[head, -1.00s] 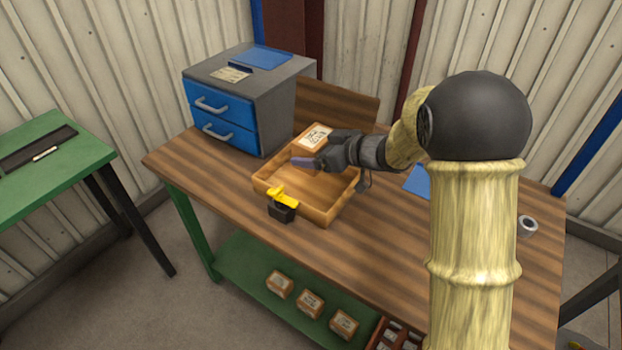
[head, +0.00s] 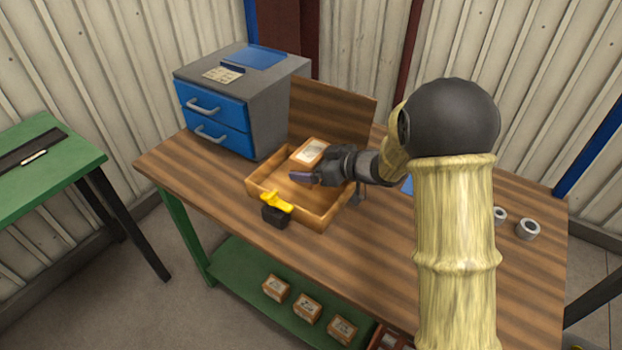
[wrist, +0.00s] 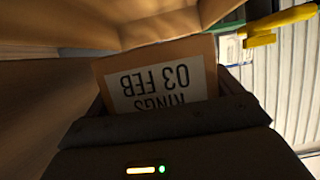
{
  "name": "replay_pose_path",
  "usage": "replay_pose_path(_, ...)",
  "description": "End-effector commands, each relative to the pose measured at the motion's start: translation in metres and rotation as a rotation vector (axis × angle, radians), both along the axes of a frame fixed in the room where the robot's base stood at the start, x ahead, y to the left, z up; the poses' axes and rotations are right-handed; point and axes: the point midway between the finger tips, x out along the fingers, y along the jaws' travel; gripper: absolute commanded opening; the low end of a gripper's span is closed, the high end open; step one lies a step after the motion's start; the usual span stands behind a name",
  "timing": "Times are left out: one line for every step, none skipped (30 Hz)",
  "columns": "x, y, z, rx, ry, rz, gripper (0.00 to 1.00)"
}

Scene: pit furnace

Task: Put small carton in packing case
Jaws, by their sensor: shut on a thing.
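The small carton (head: 311,151) is a brown box with a white label on top. In the wrist view, the carton (wrist: 160,78) carries the words "RINGS" and "03 FEB", upside down. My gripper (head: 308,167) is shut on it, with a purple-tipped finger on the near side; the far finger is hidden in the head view. The packing case (head: 325,217) is an open wooden tray on the workbench. My gripper holds the carton over its back part, low near the rim; whether it touches the floor I cannot tell.
A yellow and black tool (head: 276,210) is at the case's front wall. A grey cabinet with blue drawers (head: 222,115) stands at back left. A wooden panel (head: 335,112) rises behind the case. Grey rings (head: 527,229) lie at right. Several cartons (head: 307,308) sit on the lower shelf.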

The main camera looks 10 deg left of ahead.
Motion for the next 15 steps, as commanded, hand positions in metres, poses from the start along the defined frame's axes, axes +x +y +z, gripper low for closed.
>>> replay_pose_path(0.0,0.001,-0.004,0.003,-0.001,0.001,0.5)
replay_pose_path(0.0,0.001,-0.005,0.004,-0.001,0.001,0.5)
replay_pose_path(0.0,0.001,-0.005,0.004,-0.002,0.001,0.5)
replay_pose_path(0.0,0.001,-0.005,0.004,-0.003,0.002,0.5)
replay_pose_path(0.0,0.001,-0.005,0.004,-0.004,0.001,0.5)
replay_pose_path(0.0,0.001,-0.005,0.004,-0.004,0.001,0.5)
replay_pose_path(0.0,0.001,-0.005,0.004,-0.004,0.001,0.5)
replay_pose_path(0.0,0.001,-0.005,0.004,-0.004,0.001,0.5)
replay_pose_path(0.0,0.001,-0.005,0.004,-0.004,0.001,0.5)
replay_pose_path(0.0,0.001,-0.005,0.004,-0.004,0.001,0.5)
replay_pose_path(0.0,0.001,-0.006,0.004,-0.004,0.001,0.5)
replay_pose_path(0.0,0.001,-0.008,0.003,-0.002,0.001,0.5)
replay_pose_path(0.0,0.0,-0.011,0.003,-0.002,0.001,0.5)
replay_pose_path(0.0,0.001,-0.014,0.003,-0.002,0.001,0.5)
replay_pose_path(0.0,0.0,-0.02,0.002,-0.001,0.0,0.5)
